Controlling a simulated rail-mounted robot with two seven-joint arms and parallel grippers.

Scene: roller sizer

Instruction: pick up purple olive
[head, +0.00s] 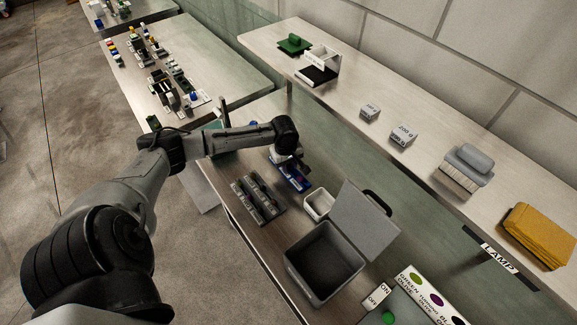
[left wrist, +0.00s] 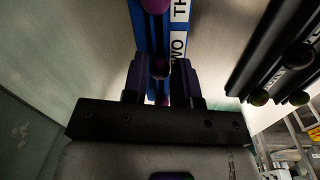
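My left gripper (left wrist: 160,85) points down over a blue rail (left wrist: 146,35) lettered "TWO"; the rail also shows in the head view (head: 294,180). Its two fingers stand apart, one on each side of a dark purple olive (left wrist: 159,69) on the rail. I see no clear contact between fingers and olive. Another purple olive (left wrist: 156,4) sits farther along the rail, at the top edge of the left wrist view. In the head view the gripper and arm hide part of the rail, and the olives there are too small to make out. My right gripper is not in view.
Dark racks (head: 258,198) stand left of the blue rail; dark rails with several olives (left wrist: 260,97) show at right in the left wrist view. A small white bin (head: 319,204) and an open grey box (head: 325,262) stand to the right. A shelf runs behind.

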